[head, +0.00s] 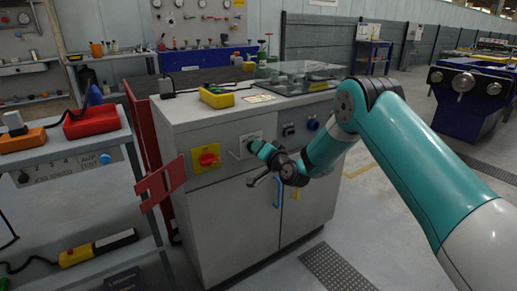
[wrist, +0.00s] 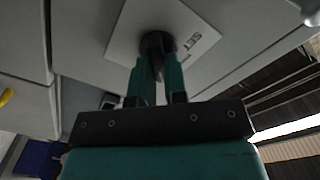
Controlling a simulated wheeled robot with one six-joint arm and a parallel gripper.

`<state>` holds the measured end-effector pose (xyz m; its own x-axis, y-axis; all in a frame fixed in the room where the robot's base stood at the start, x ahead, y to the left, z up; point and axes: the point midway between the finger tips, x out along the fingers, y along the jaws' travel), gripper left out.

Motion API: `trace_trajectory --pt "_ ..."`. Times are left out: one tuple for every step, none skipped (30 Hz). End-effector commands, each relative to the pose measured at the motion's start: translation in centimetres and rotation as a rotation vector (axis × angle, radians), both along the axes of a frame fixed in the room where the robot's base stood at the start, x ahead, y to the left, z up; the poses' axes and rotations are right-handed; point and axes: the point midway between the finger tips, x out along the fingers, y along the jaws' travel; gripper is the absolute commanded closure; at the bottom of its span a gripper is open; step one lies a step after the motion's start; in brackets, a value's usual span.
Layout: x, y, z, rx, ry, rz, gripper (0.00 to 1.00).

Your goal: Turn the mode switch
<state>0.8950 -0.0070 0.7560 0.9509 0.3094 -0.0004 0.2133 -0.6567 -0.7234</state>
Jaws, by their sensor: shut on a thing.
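The mode switch appears to be the black knob (wrist: 157,41) on a pale square plate (wrist: 125,28) in the wrist view. Dark lettering, perhaps "SET", is on the plate beside it. In the head view the plate (head: 242,151) is on the upper front of the grey cabinet (head: 227,218); the knob there is mostly hidden by my gripper (head: 255,148). In the wrist view the two teal fingers of my gripper (wrist: 157,68) are shut on the knob from either side. The knob's pointing direction cannot be told.
Left of the plate is a red rotary switch (head: 208,158) on a yellow plate. A dark switch (head: 289,130) and a blue button (head: 313,125) are to the right. A yellow box (head: 216,98) lies on top. A red bracket (head: 160,184) juts out at the left.

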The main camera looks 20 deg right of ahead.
Motion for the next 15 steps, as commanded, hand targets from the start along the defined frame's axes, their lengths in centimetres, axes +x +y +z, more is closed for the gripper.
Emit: trace_trajectory --pt "0.02 -0.09 0.05 0.001 -0.001 -0.001 1.0" --pt "0.02 -0.09 0.05 0.002 -0.001 -0.001 1.0" --pt "0.02 -0.09 0.05 0.002 -0.001 -0.001 1.0" --pt "0.02 -0.1 0.04 0.001 -0.001 -0.001 1.0" --pt "0.02 -0.1 0.04 0.001 -0.001 -0.001 1.0" --pt "0.02 -0.1 0.04 0.001 -0.001 -0.001 1.0" --pt "0.02 -0.11 0.05 0.002 -0.002 -0.002 1.0" --pt "0.02 -0.11 0.05 0.002 -0.002 -0.002 1.0" --pt "0.02 -0.11 0.05 0.001 -0.002 -0.002 1.0" --pt "0.02 -0.11 0.05 0.0 -0.001 -0.003 0.85" --pt "0.02 -0.11 0.05 0.0 -0.001 -0.003 0.78" --pt "0.02 -0.1 0.04 0.0 -0.001 -0.001 0.69" --pt "0.02 -0.08 0.04 0.0 -0.001 -0.001 0.62" --pt "0.02 -0.06 0.03 0.0 -0.001 -0.001 0.61" --pt "0.01 -0.04 0.03 0.0 -0.001 -0.001 0.61"
